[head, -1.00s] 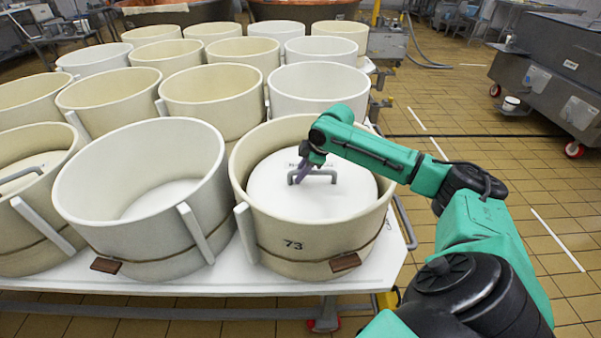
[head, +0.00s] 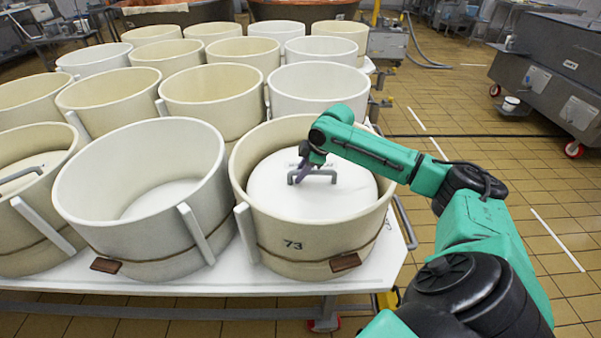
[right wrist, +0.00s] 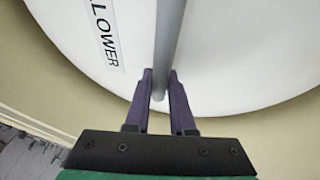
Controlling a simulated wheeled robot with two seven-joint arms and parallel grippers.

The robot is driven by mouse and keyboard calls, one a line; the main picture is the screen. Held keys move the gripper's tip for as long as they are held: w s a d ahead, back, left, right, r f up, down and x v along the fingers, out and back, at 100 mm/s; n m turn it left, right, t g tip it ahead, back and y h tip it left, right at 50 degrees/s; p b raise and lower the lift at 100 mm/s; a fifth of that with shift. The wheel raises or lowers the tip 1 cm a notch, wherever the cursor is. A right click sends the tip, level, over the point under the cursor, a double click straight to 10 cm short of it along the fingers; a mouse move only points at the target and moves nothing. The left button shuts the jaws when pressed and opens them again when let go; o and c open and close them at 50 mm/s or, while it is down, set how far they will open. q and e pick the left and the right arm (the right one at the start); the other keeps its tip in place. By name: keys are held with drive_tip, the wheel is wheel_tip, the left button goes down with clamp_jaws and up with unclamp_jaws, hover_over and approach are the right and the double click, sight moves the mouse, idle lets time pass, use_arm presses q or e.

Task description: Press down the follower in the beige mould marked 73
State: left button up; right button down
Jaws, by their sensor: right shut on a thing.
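The beige mould marked 73 (head: 293,244) stands at the front right of the white table in the head view. Its white round follower (head: 345,195) lies inside, below the rim, with a grey bar handle (head: 325,173) on top. My right gripper (head: 301,176) is at the left part of this handle. In the right wrist view my right gripper (right wrist: 160,75) has its purple fingers shut on the grey handle (right wrist: 168,45). The follower (right wrist: 225,60) and part of its label (right wrist: 103,30) show there too. My left gripper is not in view.
A white mould (head: 140,200) stands close on the left, empty. Further left is a beige mould (head: 35,235) with a follower inside. More moulds stand in rows behind on the table (head: 230,283). Tiled floor (head: 465,120) is open to the right.

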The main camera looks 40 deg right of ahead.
sight(320, 190)
drive_tip(key=shift+s+a+f, duration=0.2)
drive_tip(key=shift+s+f, duration=0.05)
drive_tip(key=shift+f, duration=0.3)
idle(1.1)
drive_tip(key=shift+r+p, duration=0.15)
drive_tip(key=shift+p, duration=0.5)
drive_tip(key=c, duration=0.7)
unclamp_jaws()
drive_tip(key=shift+w+d, duration=0.1)
drive_tip(key=shift+r, duration=0.1)
drive_tip(key=shift+w+r, duration=0.1)
drive_tip(key=shift+d, duration=0.1)
drive_tip(key=shift+d+r, duration=0.1)
drive_tip(key=shift+r, duration=0.3)
drive_tip(key=v, duration=1.3)
drive_tip(key=shift+s+r, duration=0.25)
drive_tip(key=shift+s, duration=0.05)
